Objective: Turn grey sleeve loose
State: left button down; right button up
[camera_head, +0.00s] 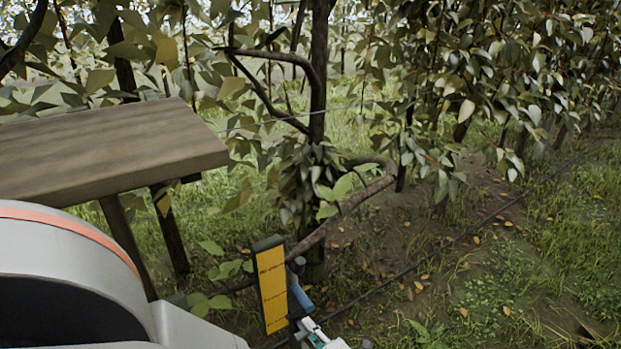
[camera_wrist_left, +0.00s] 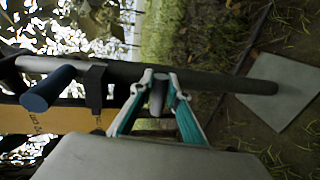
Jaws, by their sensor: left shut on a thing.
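The grey sleeve (camera_wrist_left: 158,94) shows in the left wrist view as a small grey piece by a dark pipe (camera_wrist_left: 220,80). My left gripper (camera_wrist_left: 160,85) has its two teal-sided fingers shut on it, one on each side. In the head view my left gripper (camera_head: 306,327) is at the bottom, just below a blue cylinder (camera_head: 300,294) beside a yellow panel (camera_head: 272,288). The blue cylinder (camera_wrist_left: 48,90) and yellow panel (camera_wrist_left: 45,119) also show at the left of the wrist view. The sleeve cannot be made out in the head view. My right gripper is out of view.
A wooden board (camera_head: 110,150) on posts stands at the left. A tree trunk (camera_head: 318,100) with a bent branch rises behind the panel. A dark hose (camera_head: 470,232) runs over the ground. A pale flat slab (camera_wrist_left: 282,100) lies at the right of the wrist view.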

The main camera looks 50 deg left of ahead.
pick_arm(q)
jog(key=shift+s+a+f, duration=0.2)
jog(key=shift+s+f, duration=0.1)
jog(key=shift+s, duration=0.2)
jog(key=c, duration=1.9)
grip_release()
jog(key=shift+w+d+r, duration=0.15)
jog(key=shift+w+r, duration=0.1)
jog(key=v, duration=1.1)
jog(key=shift+d+r, duration=0.1)
jog(key=shift+d, duration=0.25)
jog(key=shift+c, duration=0.3)
